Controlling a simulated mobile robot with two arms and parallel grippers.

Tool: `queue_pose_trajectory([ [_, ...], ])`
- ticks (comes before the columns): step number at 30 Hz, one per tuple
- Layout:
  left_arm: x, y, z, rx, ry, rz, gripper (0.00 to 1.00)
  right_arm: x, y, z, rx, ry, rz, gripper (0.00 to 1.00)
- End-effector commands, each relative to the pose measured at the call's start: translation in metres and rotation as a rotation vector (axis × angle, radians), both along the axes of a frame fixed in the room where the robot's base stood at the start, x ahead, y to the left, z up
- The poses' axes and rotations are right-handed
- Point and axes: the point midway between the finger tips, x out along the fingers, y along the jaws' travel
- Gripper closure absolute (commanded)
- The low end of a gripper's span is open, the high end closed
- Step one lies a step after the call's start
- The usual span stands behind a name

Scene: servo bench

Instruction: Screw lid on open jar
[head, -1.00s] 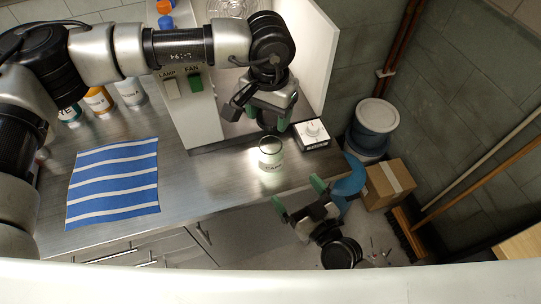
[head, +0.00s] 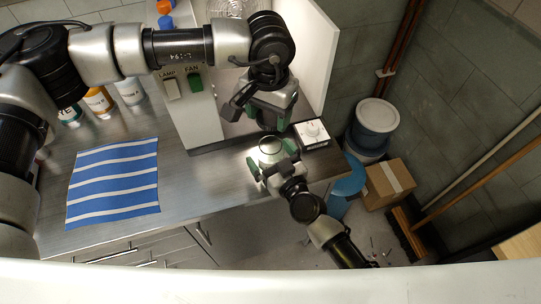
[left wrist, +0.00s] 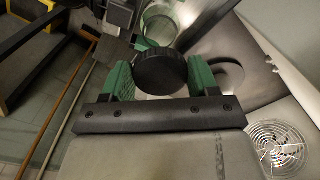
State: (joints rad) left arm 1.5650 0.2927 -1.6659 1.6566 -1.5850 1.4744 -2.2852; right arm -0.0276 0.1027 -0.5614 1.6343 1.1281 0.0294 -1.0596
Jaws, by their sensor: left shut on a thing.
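The open glass jar (head: 269,146) stands upright on the steel counter, its round mouth facing up. It also shows beyond the lid in the left wrist view (left wrist: 161,27). My left gripper (head: 268,122) is above and just behind the jar, pointing down. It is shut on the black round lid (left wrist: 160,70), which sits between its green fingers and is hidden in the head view. My right gripper (head: 271,160) has come in from the front, with its green fingers on either side of the jar. They look spread, and contact with the jar is unclear.
A white box with a round dial (head: 312,133) stands right of the jar. The panel with lamp and fan switches (head: 187,105) is behind on the left. A blue striped cloth (head: 113,182) lies on the counter at left. The counter's front edge is close to the jar.

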Motion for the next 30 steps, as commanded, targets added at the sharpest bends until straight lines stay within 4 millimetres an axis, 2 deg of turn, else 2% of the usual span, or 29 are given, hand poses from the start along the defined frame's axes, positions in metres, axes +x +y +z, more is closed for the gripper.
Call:
queue_pose_trajectory([
  [5,0.0,0.0,0.0,0.0,0.0,0.0,0.62,0.0,0.0,0.0,0.0,0.0,0.0,0.01],
  [19,0.0,0.0,0.0,0.0,0.0,0.0,0.62,0.0,0.0,0.0,0.0,0.0,0.0,0.71],
  [24,0.0,0.0,-0.006,0.0,0.001,0.0,0.62,0.0,0.0,0.0,0.0,0.0,0.0,0.73],
  [30,-0.001,0.0,-0.033,0.001,0.002,0.001,0.62,0.0,0.0,0.0,0.0,0.0,0.0,0.73],
])
